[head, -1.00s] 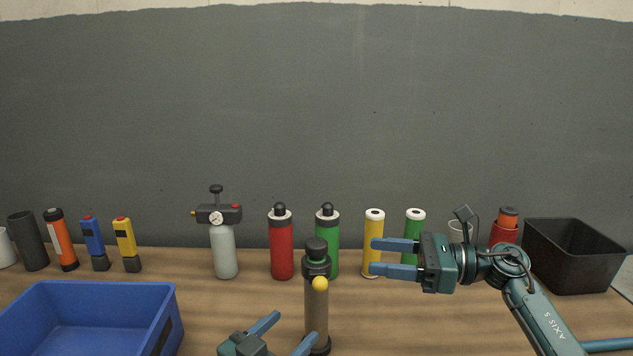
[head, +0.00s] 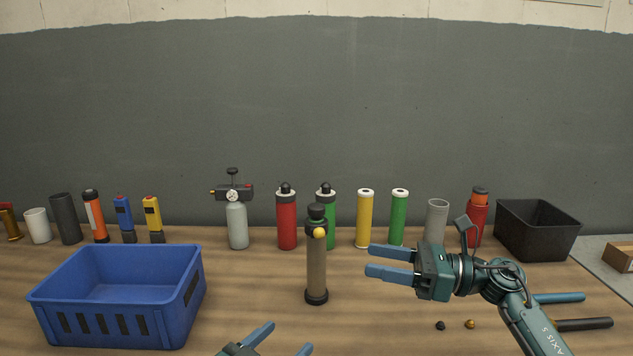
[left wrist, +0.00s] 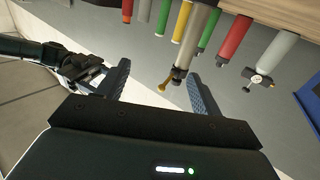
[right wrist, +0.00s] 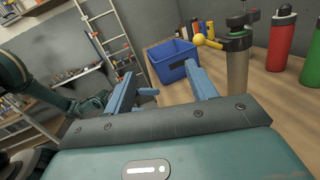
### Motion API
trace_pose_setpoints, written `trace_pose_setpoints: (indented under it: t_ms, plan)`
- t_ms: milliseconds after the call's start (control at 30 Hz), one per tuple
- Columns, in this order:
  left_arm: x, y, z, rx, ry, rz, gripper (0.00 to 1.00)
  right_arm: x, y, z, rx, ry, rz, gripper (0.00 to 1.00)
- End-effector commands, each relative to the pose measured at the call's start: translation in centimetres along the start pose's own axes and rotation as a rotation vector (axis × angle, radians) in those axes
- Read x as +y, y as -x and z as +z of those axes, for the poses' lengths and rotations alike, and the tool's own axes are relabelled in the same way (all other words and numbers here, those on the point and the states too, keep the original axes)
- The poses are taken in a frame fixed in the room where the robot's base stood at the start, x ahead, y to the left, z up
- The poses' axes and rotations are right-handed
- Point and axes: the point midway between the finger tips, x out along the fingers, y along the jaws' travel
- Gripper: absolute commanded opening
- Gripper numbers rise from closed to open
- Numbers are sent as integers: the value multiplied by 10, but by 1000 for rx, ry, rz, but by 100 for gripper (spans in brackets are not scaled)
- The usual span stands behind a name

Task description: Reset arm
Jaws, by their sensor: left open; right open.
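My right gripper (head: 391,262) is open and empty above the right side of the table, its fingers pointing left. In the right wrist view its fingers (right wrist: 160,88) have nothing between them. My left gripper (head: 283,341) is open at the bottom edge of the head view, mostly cut off. In the left wrist view its blue fingers (left wrist: 160,88) are apart, with the brown cylinder beyond them. The brown cylinder with a black cap and yellow knob (head: 316,268) stands upright mid-table, apart from both grippers. It also shows in the right wrist view (right wrist: 237,72).
A blue bin (head: 120,323) stands at the left and a black bin (head: 535,245) at the back right. A back row holds a red bottle (head: 287,223), a gauge cylinder (head: 237,226) and several tubes. Small knobs (head: 470,324) and two rods (head: 583,324) lie near my right arm.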

Motion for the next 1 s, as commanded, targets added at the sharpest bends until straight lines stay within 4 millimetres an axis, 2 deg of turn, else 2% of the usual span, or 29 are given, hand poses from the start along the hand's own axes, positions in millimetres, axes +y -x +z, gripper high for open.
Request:
trace_pose_setpoints:
  t_ms: [33, 167, 367, 467, 567, 667, 700, 800, 867, 900, 1000]
  plan:
    - [2, 6, 9, -20, 13, -10, 66, 6, -3, -10, -56, -94, -15, 57]
    - [4, 20, 29, -66, 30, -39, 66, 14, -5, -24, -215, -341, -67, 57]
    - [10, 52, 68, -165, 64, -95, 66, 26, 10, -64, -517, -872, -180, 57]
    - [14, 76, 93, -235, 84, -134, 66, 35, 28, -102, -717, -1240, -267, 57]
    - [20, 104, 118, -313, 101, -176, 66, 52, 52, -151, -935, -1636, -374, 57]
    - [26, 135, 141, -393, 115, -216, 66, 83, 76, -208, -1157, -2022, -496, 57]
    - [28, 147, 149, -424, 119, -231, 66, 99, 84, -230, -1244, -2163, -548, 57]
    - [33, 172, 164, -487, 124, -261, 66, 140, 98, -273, -1428, -2444, -664, 57]
    - [35, 183, 170, -516, 125, -274, 66, 162, 103, -291, -1515, -2565, -723, 57]
    - [36, 189, 174, -531, 126, -281, 66, 174, 106, -300, 1555, 2614, 752, 57]
    - [38, 200, 179, -556, 126, -292, 66, 196, 109, -315, 1497, 2484, 739, 57]
